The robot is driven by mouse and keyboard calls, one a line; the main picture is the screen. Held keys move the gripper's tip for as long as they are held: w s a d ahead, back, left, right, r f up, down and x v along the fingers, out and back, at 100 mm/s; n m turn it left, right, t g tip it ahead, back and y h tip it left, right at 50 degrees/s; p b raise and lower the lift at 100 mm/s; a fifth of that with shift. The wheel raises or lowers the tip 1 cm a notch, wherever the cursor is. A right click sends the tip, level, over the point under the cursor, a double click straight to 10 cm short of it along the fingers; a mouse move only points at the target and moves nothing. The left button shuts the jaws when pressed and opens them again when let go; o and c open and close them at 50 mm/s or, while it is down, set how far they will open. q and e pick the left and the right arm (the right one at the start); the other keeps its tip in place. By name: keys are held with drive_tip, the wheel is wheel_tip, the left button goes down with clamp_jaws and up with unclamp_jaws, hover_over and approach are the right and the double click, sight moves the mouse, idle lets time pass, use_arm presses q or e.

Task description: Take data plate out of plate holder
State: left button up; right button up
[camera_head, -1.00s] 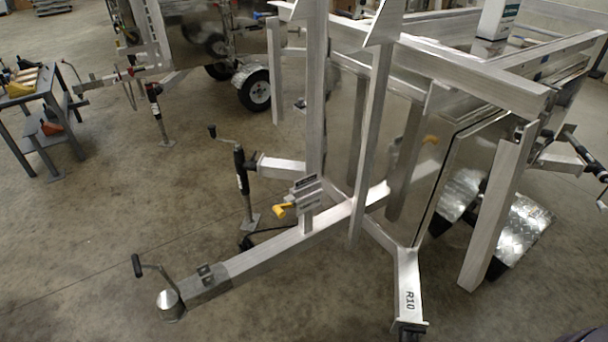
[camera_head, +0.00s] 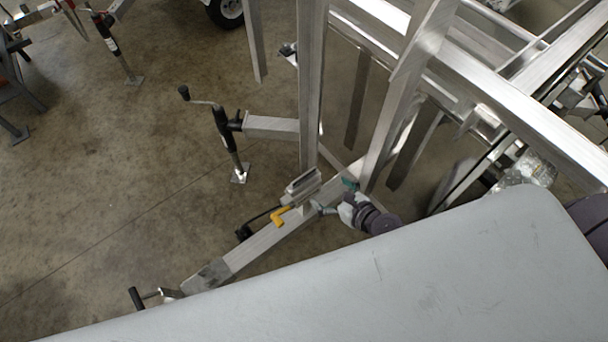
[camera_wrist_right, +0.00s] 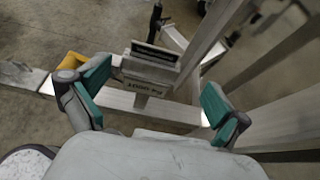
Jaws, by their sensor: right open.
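The plate holder (camera_head: 303,186) is a small metal bracket standing on the trailer's drawbar, just above a yellow handle (camera_head: 281,215). In the right wrist view the holder (camera_wrist_right: 149,72) faces me with printed lettering on its front. The data plate (camera_wrist_right: 155,52) shows as a dark-faced strip at the holder's top and sits in it. My right gripper (camera_head: 336,197) is just right of the holder, its fingers spread. In the wrist view its teal-padded fingers (camera_wrist_right: 152,95) are apart, one on each side of the holder, with nothing between them touching. My left gripper is not in view.
Aluminium uprights (camera_head: 312,80) and a slanted post (camera_head: 405,90) rise close behind and right of the holder. A jack with a crank (camera_head: 226,135) stands to the left. Open concrete floor (camera_head: 120,200) lies left of the drawbar.

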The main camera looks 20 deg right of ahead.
sight(304, 176)
drive_tip(key=b+x, duration=0.3)
drive_tip(key=x, duration=0.2)
drive_tip(key=b+x, duration=0.3)
drive_tip(key=x, duration=0.3)
drive_tip(key=shift+a+f, duration=0.25)
drive_tip(key=shift+f, duration=0.25)
drive_tip(key=shift+w+a+b, duration=0.1)
drive_tip(key=shift+w+b, duration=0.2)
drive_tip(key=shift+c, duration=0.2)
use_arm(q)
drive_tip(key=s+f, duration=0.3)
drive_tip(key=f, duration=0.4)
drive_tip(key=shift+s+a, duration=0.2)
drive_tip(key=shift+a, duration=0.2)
use_arm(e)
drive_tip(key=c, duration=0.8)
